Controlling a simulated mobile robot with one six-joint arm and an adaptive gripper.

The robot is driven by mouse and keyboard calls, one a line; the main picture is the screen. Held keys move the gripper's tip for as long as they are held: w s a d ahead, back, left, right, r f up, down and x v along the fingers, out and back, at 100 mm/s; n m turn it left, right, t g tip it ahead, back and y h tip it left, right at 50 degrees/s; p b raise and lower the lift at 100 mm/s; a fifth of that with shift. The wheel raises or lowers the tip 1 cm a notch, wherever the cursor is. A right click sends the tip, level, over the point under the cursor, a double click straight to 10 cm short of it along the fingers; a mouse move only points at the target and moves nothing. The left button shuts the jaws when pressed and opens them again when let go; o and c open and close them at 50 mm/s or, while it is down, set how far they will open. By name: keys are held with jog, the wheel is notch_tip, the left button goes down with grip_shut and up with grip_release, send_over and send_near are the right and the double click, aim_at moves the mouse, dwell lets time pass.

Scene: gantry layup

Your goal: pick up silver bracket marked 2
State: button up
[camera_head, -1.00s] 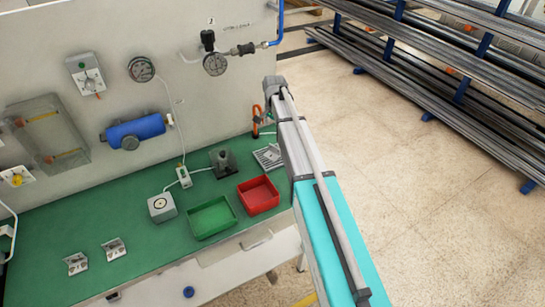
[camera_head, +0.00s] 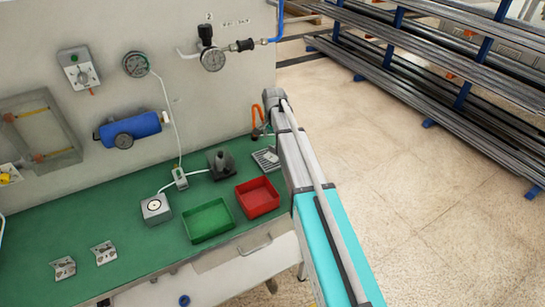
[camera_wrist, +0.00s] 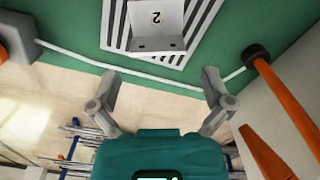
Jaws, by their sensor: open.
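The silver bracket marked 2 (camera_wrist: 157,22) lies on a white-and-dark striped pad (camera_wrist: 200,22) at the top of the wrist view. Its number appears upside down there, and two holes show in its near flange. My gripper (camera_wrist: 161,74) is open and empty, its two fingers apart. The bracket lies beyond the fingertips in that view, not between them. In the head view the striped pad (camera_head: 266,158) is at the right end of the green bench, beside my arm; I cannot make out the bracket's number there, and my gripper is hidden.
Two other silver brackets (camera_head: 64,267) (camera_head: 104,252) lie at the bench's left. A green tray (camera_head: 209,221), a red tray (camera_head: 258,197) and a dark fixture (camera_head: 221,165) stand near the pad. An orange-handled tool (camera_wrist: 285,100) and a white cable (camera_wrist: 130,70) are close to my gripper.

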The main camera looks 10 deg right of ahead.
aim_at(274, 149)
jog(key=shift+f, duration=0.1)
jog(key=shift+s+f+b, duration=0.1)
jog(key=shift+f+b, duration=2.45)
jog(key=shift+b, duration=0.05)
jog(key=c, duration=1)
jog(key=shift+r, duration=0.25)
notch_tip(274, 149, up, 2)
jog(key=shift+r+p, duration=0.1)
jog(key=shift+p, duration=1.15)
jog(key=s+r+p, duration=0.3)
jog(key=s, duration=0.1)
jog(key=s+d+r+p, duration=0.1)
jog(key=s+r+p, duration=0.3)
jog(key=s, duration=0.1)
jog(key=s+d+r+p, duration=0.1)
jog(key=s+r+p, duration=0.2)
jog(key=s, duration=0.2)
jog(key=shift+r+p, duration=0.2)
jog(key=shift+p, duration=0.1)
